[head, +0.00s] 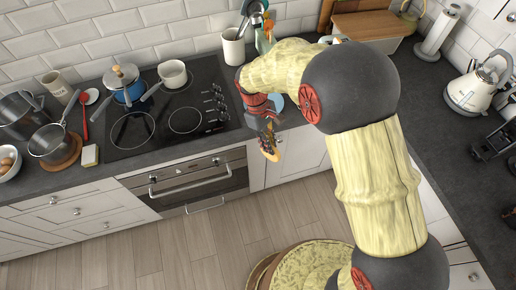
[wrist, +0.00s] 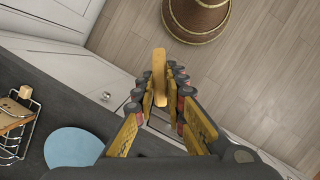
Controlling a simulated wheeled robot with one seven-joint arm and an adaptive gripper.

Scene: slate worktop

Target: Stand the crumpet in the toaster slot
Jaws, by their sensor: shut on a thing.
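My gripper (wrist: 160,96) is shut on the crumpet (wrist: 159,72), a thin tan piece seen nearly edge-on, sticking out beyond the fingertips. In the head view my gripper (head: 269,147) hangs past the front edge of the worktop, above the floor and in front of the white cupboard doors. The crumpet is hard to tell from the yellow finger pads there. I cannot make out a toaster for certain in either view. A dark object (head: 490,143) at the right edge of the head view is too unclear to name.
A pale blue disc (wrist: 74,147) lies on the worktop beside my gripper, near a wire rack (wrist: 14,135) holding brown pieces. The hob (head: 160,125) with pans is to the left. A cream kettle (head: 477,90) stands on the right counter. A round stool-like thing (wrist: 197,18) stands on the floor.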

